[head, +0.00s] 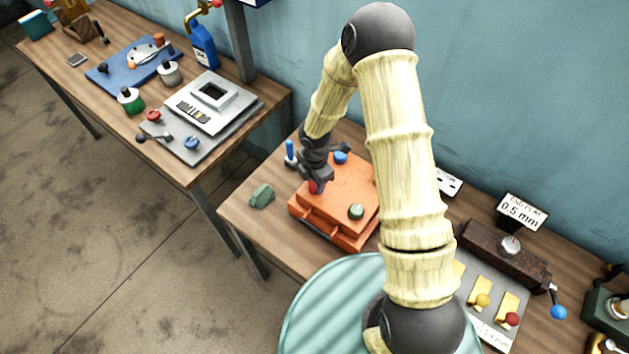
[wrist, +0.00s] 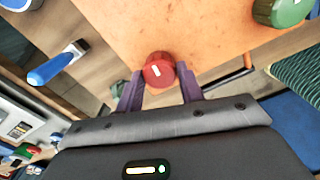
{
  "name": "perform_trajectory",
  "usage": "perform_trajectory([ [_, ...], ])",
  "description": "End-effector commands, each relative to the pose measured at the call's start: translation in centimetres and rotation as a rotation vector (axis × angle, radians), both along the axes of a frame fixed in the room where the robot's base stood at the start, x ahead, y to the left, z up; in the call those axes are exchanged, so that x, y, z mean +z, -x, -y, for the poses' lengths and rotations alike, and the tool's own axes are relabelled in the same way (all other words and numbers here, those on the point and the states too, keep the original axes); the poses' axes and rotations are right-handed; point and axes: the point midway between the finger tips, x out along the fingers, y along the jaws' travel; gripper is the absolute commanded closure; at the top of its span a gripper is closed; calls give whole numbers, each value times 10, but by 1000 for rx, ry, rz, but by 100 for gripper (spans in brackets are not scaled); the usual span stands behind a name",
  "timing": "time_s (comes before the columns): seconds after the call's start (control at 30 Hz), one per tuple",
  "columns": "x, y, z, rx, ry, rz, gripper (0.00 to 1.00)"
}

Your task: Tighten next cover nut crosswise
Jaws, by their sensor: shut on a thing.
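The orange cover (head: 335,192) sits on an orange box on the right-hand table. A red nut (wrist: 158,71) is at its corner, between the two purple fingers of my gripper (wrist: 161,76), which is shut on it. In the head view my gripper (head: 316,180) comes down on this corner and mostly hides the red nut (head: 315,187). A blue nut (head: 341,157) sits at the back of the cover and a green nut (head: 356,211) at the front right. The green nut also shows in the wrist view (wrist: 284,11). My arm hides the cover's right side.
A dark rail fixture (head: 500,254) stands at right; another table with several parts stands at left.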

Motion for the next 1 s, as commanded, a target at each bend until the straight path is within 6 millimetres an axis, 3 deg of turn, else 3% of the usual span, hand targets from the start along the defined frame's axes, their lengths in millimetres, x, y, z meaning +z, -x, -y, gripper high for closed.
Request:
perform_trajectory([
  [1.0,-2,-1,-1,-918,-1,3,85],
])
